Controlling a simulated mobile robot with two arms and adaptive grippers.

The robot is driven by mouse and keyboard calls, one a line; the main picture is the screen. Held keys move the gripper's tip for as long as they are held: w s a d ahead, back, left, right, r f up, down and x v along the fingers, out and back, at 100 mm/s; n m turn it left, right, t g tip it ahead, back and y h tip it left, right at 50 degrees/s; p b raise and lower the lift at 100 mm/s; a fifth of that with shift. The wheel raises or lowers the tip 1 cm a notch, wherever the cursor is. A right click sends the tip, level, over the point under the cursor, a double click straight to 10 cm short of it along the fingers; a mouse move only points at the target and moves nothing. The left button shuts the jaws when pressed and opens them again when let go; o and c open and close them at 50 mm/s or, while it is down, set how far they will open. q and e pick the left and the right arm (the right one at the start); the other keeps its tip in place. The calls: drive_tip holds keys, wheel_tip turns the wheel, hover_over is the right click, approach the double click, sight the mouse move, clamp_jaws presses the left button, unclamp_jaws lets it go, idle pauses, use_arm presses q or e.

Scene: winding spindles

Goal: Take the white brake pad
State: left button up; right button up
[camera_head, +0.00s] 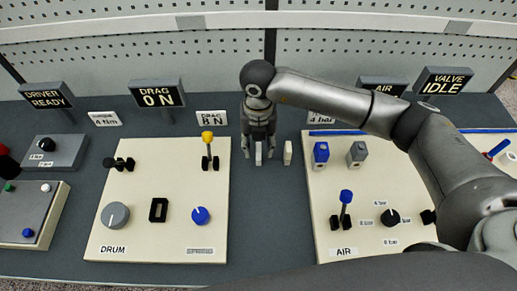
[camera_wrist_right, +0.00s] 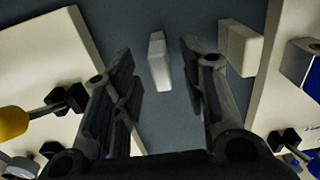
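The white brake pad (camera_wrist_right: 158,62) is a small upright block on the dark table. In the wrist view it shows between the fingertips of my right gripper (camera_wrist_right: 157,55), with a gap on both sides. In the head view the white brake pad (camera_head: 258,154) shows between the fingers of my right gripper (camera_head: 259,150), which points down. This gripper is open and holds nothing. A cream block (camera_wrist_right: 240,47) of similar shape stands just right of the right finger; it also shows in the head view (camera_head: 287,152). My left gripper is not in view.
A cream DRUM panel (camera_head: 135,185) with a yellow-knobbed lever (camera_head: 207,140) lies to the left. A cream AIR panel (camera_head: 325,185) with a blue block (camera_head: 321,154) and a grey block (camera_head: 357,154) lies to the right. Signs stand behind. The dark strip between the panels is mostly clear.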

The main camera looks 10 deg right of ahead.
drive_tip(key=shift+f, duration=1)
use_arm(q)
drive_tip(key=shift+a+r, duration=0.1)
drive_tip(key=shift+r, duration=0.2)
use_arm(e)
clamp_jaws()
drive_tip(key=shift+r, duration=0.1)
